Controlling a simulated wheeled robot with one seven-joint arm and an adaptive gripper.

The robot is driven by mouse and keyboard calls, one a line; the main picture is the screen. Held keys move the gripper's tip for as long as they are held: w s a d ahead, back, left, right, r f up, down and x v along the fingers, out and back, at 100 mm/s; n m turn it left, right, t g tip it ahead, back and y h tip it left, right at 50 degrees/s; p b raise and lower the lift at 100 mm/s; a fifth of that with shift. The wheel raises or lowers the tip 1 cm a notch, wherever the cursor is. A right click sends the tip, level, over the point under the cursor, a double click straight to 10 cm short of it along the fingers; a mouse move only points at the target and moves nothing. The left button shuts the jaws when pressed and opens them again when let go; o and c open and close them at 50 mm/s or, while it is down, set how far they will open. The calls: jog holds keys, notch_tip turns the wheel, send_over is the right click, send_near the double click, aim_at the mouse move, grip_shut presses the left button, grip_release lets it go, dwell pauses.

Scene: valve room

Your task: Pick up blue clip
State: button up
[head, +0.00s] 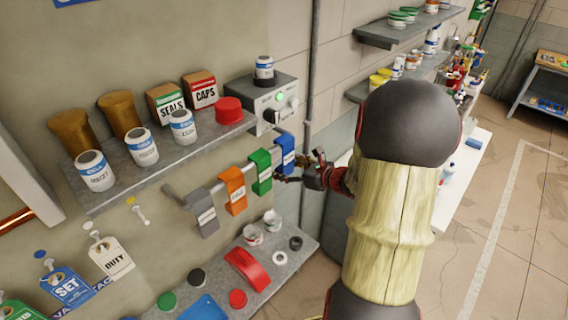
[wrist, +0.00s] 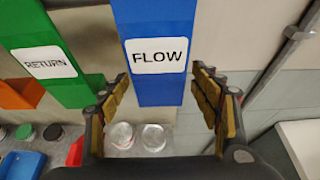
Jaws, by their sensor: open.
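The blue clip (head: 286,150) hangs at the right end of a wall rail, beside the green clip (head: 260,171). In the wrist view the blue clip (wrist: 157,40) carries a white label reading FLOW and hangs between and beyond my open fingers. My gripper (wrist: 165,100) is open and empty, with one finger on each side of the clip's lower part. In the head view my gripper (head: 301,172) is right by the blue clip. I cannot tell whether a finger touches it.
An orange clip (head: 234,190) and a grey clip (head: 201,211) hang further left on the rail. A shelf (head: 160,170) with jars and boxes is above left. A lower shelf (head: 291,262) holds a red handle (head: 247,270) and cups. A grey box (head: 272,101) is above.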

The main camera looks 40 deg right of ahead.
jog(key=shift+w+f, duration=0.2)
jog(key=shift+w, duration=0.15)
jog(key=shift+c, duration=0.6)
jog(key=c, duration=1.1)
jog(key=shift+c, duration=0.2)
